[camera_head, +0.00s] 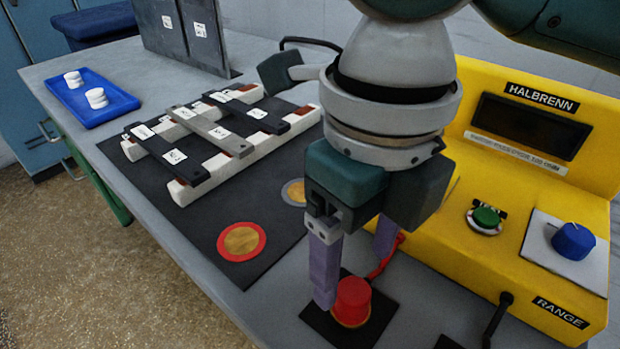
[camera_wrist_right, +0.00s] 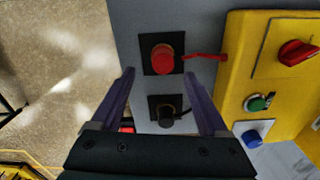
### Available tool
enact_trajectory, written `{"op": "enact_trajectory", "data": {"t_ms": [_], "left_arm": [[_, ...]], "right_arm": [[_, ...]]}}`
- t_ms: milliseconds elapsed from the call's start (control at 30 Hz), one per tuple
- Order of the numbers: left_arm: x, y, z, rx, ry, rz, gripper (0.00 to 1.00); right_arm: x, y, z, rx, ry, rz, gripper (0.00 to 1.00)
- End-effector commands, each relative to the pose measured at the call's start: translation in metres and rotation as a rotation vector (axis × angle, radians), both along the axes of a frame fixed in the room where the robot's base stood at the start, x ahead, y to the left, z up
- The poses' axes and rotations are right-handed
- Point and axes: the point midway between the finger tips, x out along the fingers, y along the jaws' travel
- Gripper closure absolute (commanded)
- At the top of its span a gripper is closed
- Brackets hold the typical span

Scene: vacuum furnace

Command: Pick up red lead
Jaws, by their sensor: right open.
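The red lead has a red cylindrical plug (camera_head: 352,298) standing upright on a black square pad (camera_head: 330,325). Its red cable (camera_head: 385,262) runs toward the yellow meter. The plug also shows in the wrist view (camera_wrist_right: 163,60), ahead of and roughly between the fingertips. My right gripper (camera_head: 355,280) is open, its purple fingers pointing down close to the plug. I cannot tell whether a finger touches it. The fingers also show apart in the wrist view (camera_wrist_right: 159,73). My left gripper is not in view.
The yellow meter (camera_head: 465,95) stands at the right. A black lead (camera_wrist_right: 166,114) sits on another black pad beside the red one. A black mat (camera_head: 270,215) carries a red-ringed disc (camera_head: 241,241) and a rack of bars (camera_head: 265,140). A blue tray (camera_head: 125,103) is at the far left.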

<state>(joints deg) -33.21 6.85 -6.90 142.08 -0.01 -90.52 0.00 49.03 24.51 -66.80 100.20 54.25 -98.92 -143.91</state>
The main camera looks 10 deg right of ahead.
Motion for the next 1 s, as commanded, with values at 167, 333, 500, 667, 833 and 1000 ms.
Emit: {"op": "enact_trajectory", "data": {"t_ms": [167,333,500,667,833,1000], "left_arm": [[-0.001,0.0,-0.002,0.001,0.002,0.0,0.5],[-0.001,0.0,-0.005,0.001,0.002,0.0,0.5],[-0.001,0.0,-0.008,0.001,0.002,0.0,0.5],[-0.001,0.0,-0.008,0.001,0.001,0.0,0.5],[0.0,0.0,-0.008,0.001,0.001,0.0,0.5],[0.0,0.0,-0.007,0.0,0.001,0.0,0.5]], "right_arm": [[0.0,0.0,-0.017,0.001,0.0,-0.001,0.22],[0.001,-0.004,-0.042,0.0,0.002,-0.004,0.22],[0.001,-0.005,-0.064,0.0,0.0,-0.001,0.22],[0.002,-0.005,-0.067,0.001,-0.004,0.0,0.22],[0.002,-0.005,-0.067,0.001,-0.004,0.0,0.27],[0.002,-0.005,-0.067,0.001,-0.004,-0.001,0.46]]}}
